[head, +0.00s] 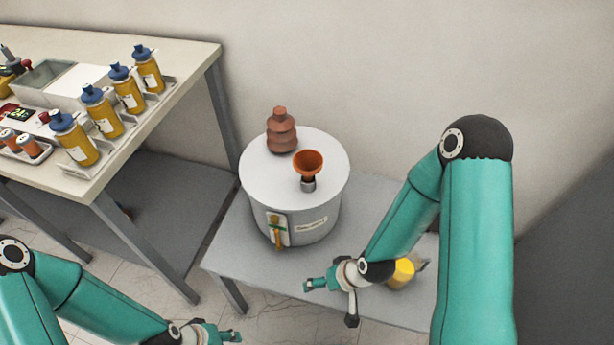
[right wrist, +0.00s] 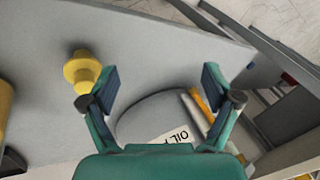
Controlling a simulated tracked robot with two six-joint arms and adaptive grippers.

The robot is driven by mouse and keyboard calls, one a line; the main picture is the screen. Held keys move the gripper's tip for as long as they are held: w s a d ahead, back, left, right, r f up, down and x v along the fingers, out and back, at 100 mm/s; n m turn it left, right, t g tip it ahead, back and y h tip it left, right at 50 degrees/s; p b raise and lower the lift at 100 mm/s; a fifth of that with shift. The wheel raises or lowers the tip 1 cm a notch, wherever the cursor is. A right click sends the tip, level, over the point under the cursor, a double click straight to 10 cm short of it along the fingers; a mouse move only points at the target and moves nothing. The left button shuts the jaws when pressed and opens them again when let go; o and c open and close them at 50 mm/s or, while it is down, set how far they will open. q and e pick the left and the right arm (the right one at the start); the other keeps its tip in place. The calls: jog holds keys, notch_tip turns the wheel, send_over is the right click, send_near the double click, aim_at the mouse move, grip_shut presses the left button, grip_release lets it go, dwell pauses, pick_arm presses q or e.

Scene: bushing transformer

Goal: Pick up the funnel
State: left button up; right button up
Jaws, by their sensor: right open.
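The orange funnel (head: 308,163) stands upright, its spout in a small grey port on the white lid of a grey cylindrical transformer (head: 292,231). My right gripper (head: 330,303) is open and empty, in front of and below the transformer, apart from the funnel. In the right wrist view its two fingers (right wrist: 160,80) are spread, with the transformer's side and an "OIL" label (right wrist: 172,137) just past them; the funnel does not show there. My left gripper (head: 222,335) is at the bottom edge of the head view, partly cut off, far from the funnel.
A brown ribbed bushing (head: 281,133) stands on the lid behind the funnel. A yellow object (head: 402,272) sits on the grey table (head: 235,255), partly behind my right arm. A workbench (head: 190,75) at the left holds several yellow bottles with blue caps.

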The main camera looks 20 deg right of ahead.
jog(key=w+d+r+n+t+b, duration=0.1)
jog(key=w+d+r+t+b, duration=0.85)
jog(key=w+b, duration=0.2)
pick_arm(q)
notch_tip(320, 180, down, 20)
jog(key=b, duration=0.7)
pick_arm(e)
jog(key=s+r+n+t+y, duration=0.2)
jog(key=r+n, duration=0.1)
jog(key=r, duration=0.4)
jog(key=s+r+n+t+y, duration=0.2)
jog(key=s+r+n, duration=0.1)
jog(key=r, duration=0.3)
jog(key=p, duration=0.5)
send_near(298, 154)
jog(key=shift+w+a+f, duration=0.1)
jog(key=shift+w+a, duration=0.05)
jog(key=shift+w, duration=0.35)
jog(key=shift+x, duration=3)
jog(key=c, duration=1.1)
pick_arm(q)
notch_tip(298, 154, up, 5)
jog(key=shift+f, duration=0.1)
